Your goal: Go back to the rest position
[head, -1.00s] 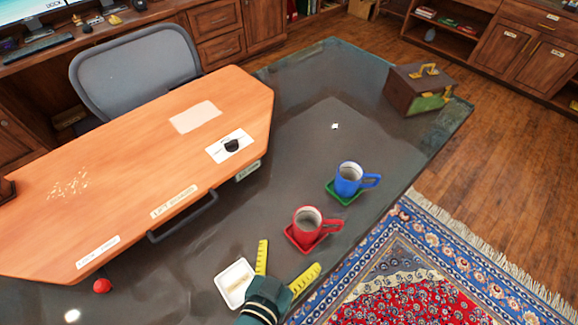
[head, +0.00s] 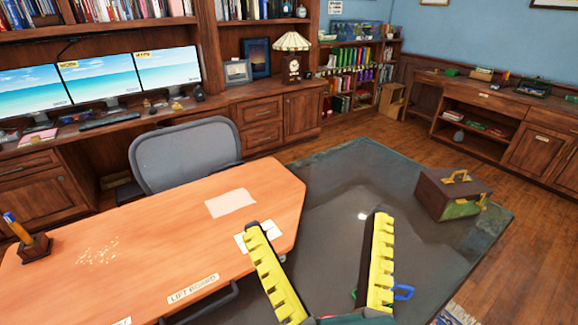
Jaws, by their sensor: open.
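My gripper (head: 316,222) is in the head view at the lower middle, with its two yellow toothed fingers spread wide and nothing between them. It is raised in front of the camera, over the dark desk top (head: 340,175). The blue mug (head: 403,292) is mostly hidden behind the right finger; only its handle and a bit of its side show. The red mug is not visible in this view.
An orange lift board (head: 150,250) fills the left of the desk, with a pen holder (head: 33,246) on it. A grey chair (head: 185,155) stands behind it. A brown box with yellow handles (head: 436,197) sits at the desk's right. Monitors (head: 105,80) and a lamp (head: 292,52) are farther back.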

